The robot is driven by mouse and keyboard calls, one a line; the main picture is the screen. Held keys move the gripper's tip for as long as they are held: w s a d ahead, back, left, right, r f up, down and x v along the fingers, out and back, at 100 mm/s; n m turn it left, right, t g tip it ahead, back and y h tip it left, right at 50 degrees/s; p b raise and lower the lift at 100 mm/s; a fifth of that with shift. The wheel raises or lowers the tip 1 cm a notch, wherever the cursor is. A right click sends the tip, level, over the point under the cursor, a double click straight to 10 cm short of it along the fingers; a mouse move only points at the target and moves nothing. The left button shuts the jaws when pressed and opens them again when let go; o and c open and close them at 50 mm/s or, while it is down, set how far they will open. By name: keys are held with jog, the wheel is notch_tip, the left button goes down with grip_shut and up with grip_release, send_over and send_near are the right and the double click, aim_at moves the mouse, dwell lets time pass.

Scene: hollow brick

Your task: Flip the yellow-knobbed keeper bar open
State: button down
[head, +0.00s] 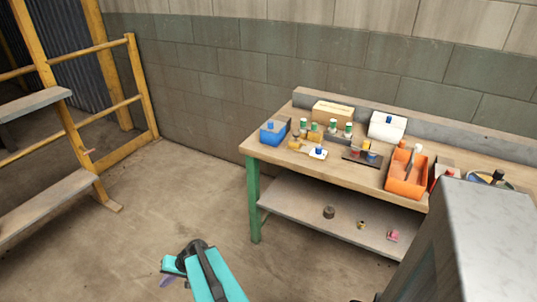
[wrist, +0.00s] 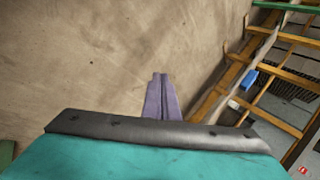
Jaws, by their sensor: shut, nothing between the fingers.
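The workbench (head: 350,172) stands at the right in the head view. A blue box (head: 272,133) sits at its left end. A small yellowish piece (head: 294,144) is beside the box, but it is too small to tell whether it is the yellow-knobbed keeper bar. My gripper (head: 167,282) is low in the head view, left of the bench and well apart from it. In the wrist view, the purple fingers of my gripper (wrist: 160,76) are together with nothing between them, over bare floor.
An orange bin (head: 407,177), a white box (head: 387,127) and several green-capped bottles stand on the bench. Small parts lie on its lower shelf (head: 330,222). A yellow-railed stair (head: 80,110) is at the left. The floor (head: 170,200) between is clear.

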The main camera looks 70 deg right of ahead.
jog(key=s+d+r+m+t+h+b, duration=0.1)
jog(key=s+d+r+m+h, duration=0.4)
jog(key=d, duration=0.8)
jog(key=s+d+r+m+t+h, duration=0.25)
jog(key=s+d+r, duration=0.35)
jog(key=d, duration=0.7)
jog(key=s+d+r+m+t+h+b, duration=0.1)
jog(key=s+d+r+m+h, duration=0.5)
jog(key=d, duration=0.6)
jog(key=s+d+r+m+g+h, duration=0.2)
jog(key=s+d+r, duration=0.35)
jog(key=s, duration=0.45)
jog(key=s+d+r+m+g+h, duration=0.2)
jog(key=s+d+r+h, duration=0.15)
jog(key=s+d, duration=0.45)
jog(key=s+r+m+g+h+b, duration=0.1)
jog(key=s+r+m+g, duration=0.2)
jog(key=s, duration=0.9)
jog(key=s+r+m+g+h, duration=0.1)
jog(key=s+r+m+g, duration=0.2)
jog(key=s, duration=1)
jog(key=shift+s+r+b, duration=0.2)
jog(key=shift+r+b, duration=0.15)
jog(key=shift+r, duration=0.05)
jog(key=shift+w, duration=0.2)
